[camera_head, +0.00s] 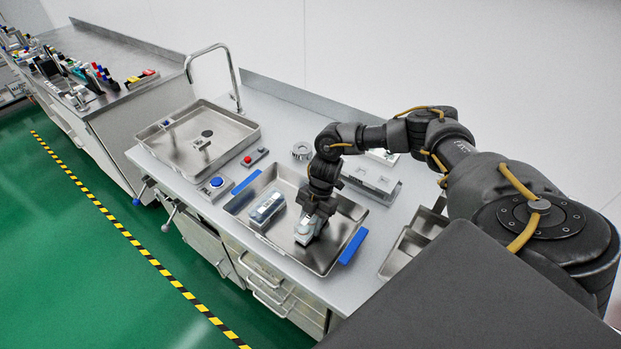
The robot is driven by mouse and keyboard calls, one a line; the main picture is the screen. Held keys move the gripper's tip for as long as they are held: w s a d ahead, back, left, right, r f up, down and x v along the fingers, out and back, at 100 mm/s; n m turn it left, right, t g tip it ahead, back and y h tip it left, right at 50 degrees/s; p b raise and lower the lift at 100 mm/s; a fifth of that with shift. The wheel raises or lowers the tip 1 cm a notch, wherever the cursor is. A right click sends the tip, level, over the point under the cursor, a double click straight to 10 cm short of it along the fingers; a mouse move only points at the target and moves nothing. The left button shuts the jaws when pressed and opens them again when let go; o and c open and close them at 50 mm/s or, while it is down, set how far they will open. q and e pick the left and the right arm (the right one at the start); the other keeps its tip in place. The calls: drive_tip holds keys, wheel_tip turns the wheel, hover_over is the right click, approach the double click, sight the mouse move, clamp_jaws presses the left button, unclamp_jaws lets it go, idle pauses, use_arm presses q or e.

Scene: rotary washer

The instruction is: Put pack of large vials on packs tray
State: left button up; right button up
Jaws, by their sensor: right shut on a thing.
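The packs tray (325,254) is a shallow metal tray with blue handles on the worktop. One pack of vials (267,207), grey-white with a clear look, sits in its left part. My right gripper (309,222) reaches down over the right part of the tray. It is shut on a small whitish pack (306,234), likely the pack of large vials, beside the first one. The fingers partly hide this pack, and I cannot tell if it touches the tray floor. My left gripper is not in view.
A sink with a tall tap (214,75) is at the left. A blue button (217,182) and a red button (247,159) stand between sink and tray. A whitish rack (371,179) is behind the tray, and metal bins (407,246) are to its right.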

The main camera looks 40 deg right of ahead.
drive_tip(key=shift+f+b, duration=0.3)
drive_tip(key=o, duration=1)
